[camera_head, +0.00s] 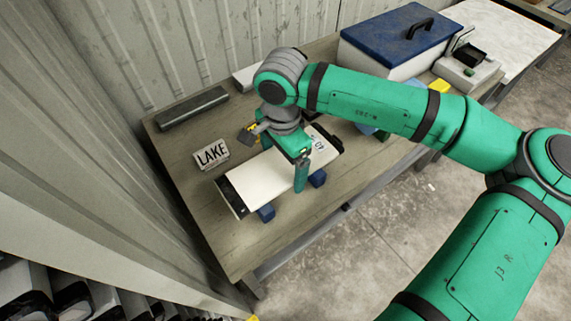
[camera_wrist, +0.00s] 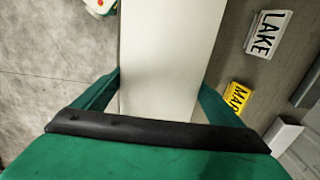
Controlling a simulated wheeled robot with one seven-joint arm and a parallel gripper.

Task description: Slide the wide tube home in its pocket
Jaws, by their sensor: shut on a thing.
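The wide tube (camera_head: 250,182) is a long white piece with black ends, lying lengthwise on the wooden table. Small blue blocks (camera_head: 266,212) show under its near side. My gripper (camera_head: 286,165) comes down from above and is shut across the tube, toward its right half. In the wrist view the white tube (camera_wrist: 165,60) runs between my two green fingers (camera_wrist: 160,95), one on each side. I cannot tell whether the tube rests on the blocks or is slightly lifted. At bottom left, dark pockets (camera_head: 70,292) with pale edges show only in part; I cannot tell which fits the tube.
A LAKE sign (camera_head: 212,154) and a yellow sign (camera_head: 249,131) stand behind the tube. A grey bar (camera_head: 193,108) lies at the back left. A blue-lidded box (camera_head: 400,40) and a small device (camera_head: 468,68) stand at the right. A corrugated wall bounds the left; open floor (camera_head: 360,255) lies in front.

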